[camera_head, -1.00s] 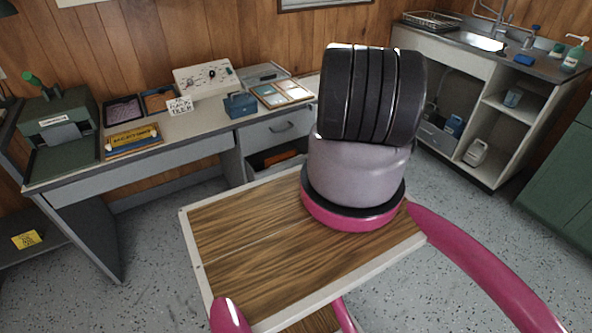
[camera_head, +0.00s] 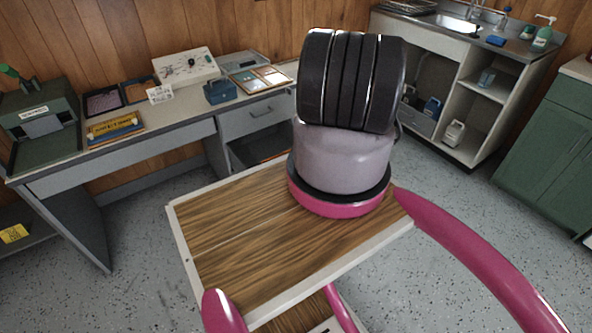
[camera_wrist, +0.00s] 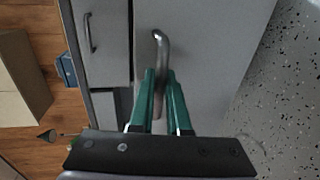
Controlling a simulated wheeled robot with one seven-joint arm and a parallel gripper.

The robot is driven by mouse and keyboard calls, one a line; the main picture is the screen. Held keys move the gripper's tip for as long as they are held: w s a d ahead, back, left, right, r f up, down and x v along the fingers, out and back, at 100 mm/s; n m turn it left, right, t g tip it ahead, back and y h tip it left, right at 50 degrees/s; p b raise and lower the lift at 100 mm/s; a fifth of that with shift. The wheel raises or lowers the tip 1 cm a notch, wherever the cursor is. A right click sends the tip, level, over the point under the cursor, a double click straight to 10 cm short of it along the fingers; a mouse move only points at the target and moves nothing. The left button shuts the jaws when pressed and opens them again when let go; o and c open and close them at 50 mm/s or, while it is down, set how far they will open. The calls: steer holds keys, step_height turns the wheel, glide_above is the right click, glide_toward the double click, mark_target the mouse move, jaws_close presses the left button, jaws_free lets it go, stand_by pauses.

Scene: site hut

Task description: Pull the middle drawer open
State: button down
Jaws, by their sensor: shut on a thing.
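In the wrist view my gripper (camera_wrist: 159,82) has its green fingers shut on the curved metal handle (camera_wrist: 161,38) of the middle drawer. The grey front of the middle drawer (camera_wrist: 205,60) fills the centre of that view. In the head view the middle drawer stands partly out below the top drawer (camera_head: 262,115), and its dark inside (camera_head: 262,148) shows. Its front and handle, and my gripper, are hidden there behind my own body. The top drawer is shut, and its handle (camera_wrist: 89,32) shows at left in the wrist view.
A sink unit (camera_head: 440,45) stands at the back right, and a green cabinet (camera_head: 550,130) at the right edge. Speckled floor (camera_head: 440,270) is clear at front right.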

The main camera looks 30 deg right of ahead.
steer(key=shift+s, duration=0.35)
steer(key=c, duration=0.9)
jaws_free()
steer(key=v, duration=1)
steer(key=shift+s, duration=0.35)
